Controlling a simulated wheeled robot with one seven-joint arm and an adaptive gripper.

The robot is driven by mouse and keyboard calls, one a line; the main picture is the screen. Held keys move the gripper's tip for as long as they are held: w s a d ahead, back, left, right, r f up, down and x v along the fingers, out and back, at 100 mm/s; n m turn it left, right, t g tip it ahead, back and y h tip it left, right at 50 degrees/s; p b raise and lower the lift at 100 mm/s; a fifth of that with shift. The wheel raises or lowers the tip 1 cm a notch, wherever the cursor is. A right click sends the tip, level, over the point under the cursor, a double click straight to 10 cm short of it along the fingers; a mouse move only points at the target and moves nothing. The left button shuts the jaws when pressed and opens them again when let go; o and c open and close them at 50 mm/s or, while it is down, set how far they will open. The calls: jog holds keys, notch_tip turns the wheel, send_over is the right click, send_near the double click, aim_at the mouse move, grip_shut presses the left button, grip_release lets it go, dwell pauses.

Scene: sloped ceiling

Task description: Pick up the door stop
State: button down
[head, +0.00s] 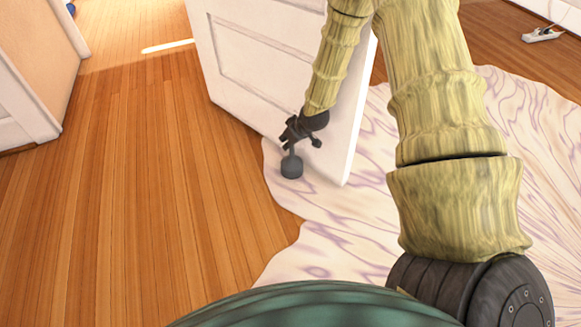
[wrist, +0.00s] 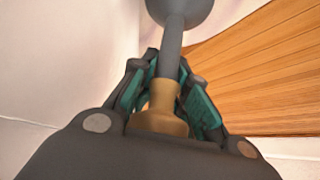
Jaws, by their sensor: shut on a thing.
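The door stop (head: 291,167) shows in the head view as a dark grey cylinder on a thin stem, below my gripper (head: 297,135) and in front of the lower part of the white door. In the wrist view, the door stop (wrist: 173,38) has a grey rounded end, a grey stem and a brass-coloured part. My gripper (wrist: 166,72) is shut on it, with the teal-lined fingers on both sides of the stem and brass part. The fingers hide part of it. I cannot tell whether its grey end touches the rug.
The open white door (head: 275,75) stands close behind my gripper. A pale purple-veined rug (head: 345,240) lies below and to the right. Bare wooden floor (head: 130,190) is clear to the left. A power strip (head: 542,34) lies at the far right.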

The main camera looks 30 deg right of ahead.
jog(key=shift+w+a+r+p, duration=0.1)
jog(key=shift+w+r+p, duration=0.05)
jog(key=shift+r+p, duration=0.15)
